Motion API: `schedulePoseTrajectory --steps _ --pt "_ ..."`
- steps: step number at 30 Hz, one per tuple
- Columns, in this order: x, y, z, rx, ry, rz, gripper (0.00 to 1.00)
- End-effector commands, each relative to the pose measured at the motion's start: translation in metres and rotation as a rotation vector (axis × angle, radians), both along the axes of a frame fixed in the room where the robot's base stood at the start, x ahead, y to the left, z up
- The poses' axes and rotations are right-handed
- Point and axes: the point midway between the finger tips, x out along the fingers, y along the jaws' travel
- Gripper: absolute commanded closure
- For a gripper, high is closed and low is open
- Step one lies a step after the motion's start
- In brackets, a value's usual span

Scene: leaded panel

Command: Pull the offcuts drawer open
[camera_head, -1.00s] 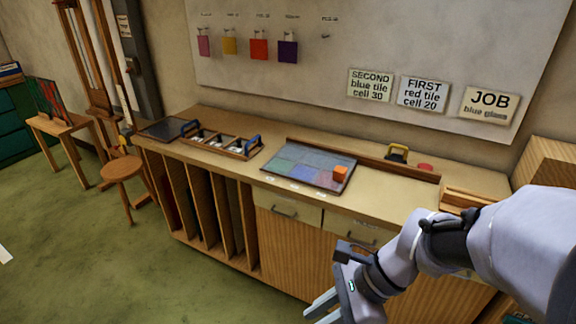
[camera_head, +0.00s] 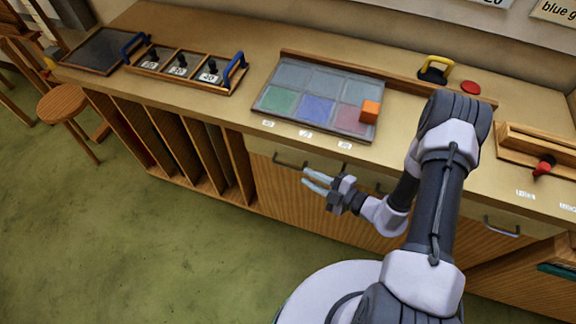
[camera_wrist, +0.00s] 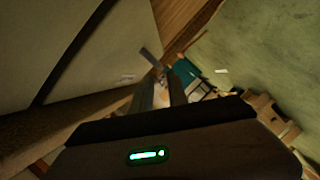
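Under the bench top is a row of drawers. The left drawer front (camera_head: 268,150) has a dark bar handle (camera_head: 290,161) and looks shut. A second drawer is partly hidden behind my gripper and arm. A third drawer handle (camera_head: 502,228) shows at the right, past my arm. I cannot read which drawer is marked offcuts. My gripper (camera_head: 308,179) is in front of the bench, just below and right of the left handle in the picture. Its two pale fingers point left, are apart, and hold nothing.
On the bench (camera_head: 240,108) are a panel of coloured tiles (camera_head: 280,100) with an orange block (camera_head: 370,111), a divided tray (camera_head: 192,83) with blue handles, a yellow-handled tool (camera_head: 436,69) and a red disc (camera_head: 470,88). Vertical slots (camera_head: 185,150) are at left. Green floor (camera_head: 130,230) is clear.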

Motion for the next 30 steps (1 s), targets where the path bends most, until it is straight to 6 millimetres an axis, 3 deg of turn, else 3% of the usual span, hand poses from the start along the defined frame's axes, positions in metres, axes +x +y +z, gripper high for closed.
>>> schedulePoseTrajectory --steps 6,13,24,25,28,30 --pt "0.028 0.037 -0.013 -0.002 -0.003 0.005 0.8" --pt "0.048 0.063 -0.019 -0.002 -0.002 0.004 0.8" --pt "0.053 0.069 -0.019 -0.001 -0.001 0.003 0.8" --pt "0.053 0.069 -0.019 -0.001 -0.001 0.003 0.82" --pt "0.053 0.069 -0.019 -0.001 -0.001 0.003 1.0" --pt "0.053 0.068 -0.019 -0.001 -0.001 0.003 1.0"
